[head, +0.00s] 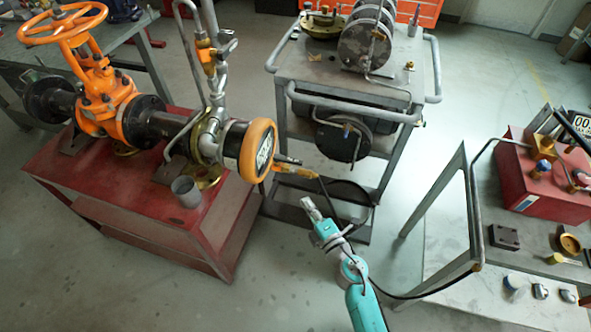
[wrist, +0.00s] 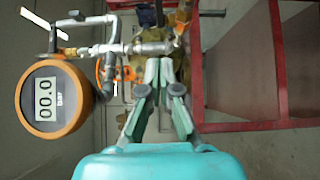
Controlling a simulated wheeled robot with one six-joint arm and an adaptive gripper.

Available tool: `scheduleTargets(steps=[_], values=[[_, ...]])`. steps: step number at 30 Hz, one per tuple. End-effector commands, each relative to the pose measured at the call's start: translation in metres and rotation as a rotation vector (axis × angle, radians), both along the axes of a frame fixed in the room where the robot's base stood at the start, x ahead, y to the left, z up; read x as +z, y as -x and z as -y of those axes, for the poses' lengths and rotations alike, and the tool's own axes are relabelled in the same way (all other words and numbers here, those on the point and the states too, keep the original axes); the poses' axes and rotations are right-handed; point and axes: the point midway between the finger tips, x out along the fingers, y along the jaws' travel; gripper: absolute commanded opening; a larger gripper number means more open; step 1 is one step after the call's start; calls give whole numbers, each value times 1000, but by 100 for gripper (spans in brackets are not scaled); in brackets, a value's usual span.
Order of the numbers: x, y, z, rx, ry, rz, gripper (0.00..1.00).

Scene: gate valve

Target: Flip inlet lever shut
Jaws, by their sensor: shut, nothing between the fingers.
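The orange gate valve (head: 105,95) with its handwheel (head: 62,22) sits on pipework on a red stand. An orange-ringed round gauge (head: 257,150) faces out at the pipe's right end; in the wrist view the gauge (wrist: 55,100) reads 00.0 bar. An orange fitting (head: 287,162) sticks out right of the gauge, and another orange fitting (head: 207,58) sits on the upright pipe. I cannot tell which carries the inlet lever. My gripper (head: 308,205) is shut and empty, below and right of the gauge. In the wrist view its fingertips (wrist: 160,65) overlap a metal pipe (wrist: 145,47); contact is unclear.
The red stand (head: 130,205) is left of my gripper. A grey cart (head: 300,75) with a motor-like unit stands behind. A bench (head: 440,220) with a red box (head: 545,185) is at right. Black hose (head: 345,190) runs near my gripper.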

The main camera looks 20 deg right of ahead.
Motion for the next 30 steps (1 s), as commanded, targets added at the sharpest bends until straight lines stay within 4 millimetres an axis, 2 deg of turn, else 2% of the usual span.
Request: scheduleTargets(steps=[7,11,28,30], values=[[0,0,0,0,-1,0,0],[0,-8,-2,1,-1,0,0],[1,-101,-17,1,-2,1,0],[1,-109,-8,-3,-2,1,0]])
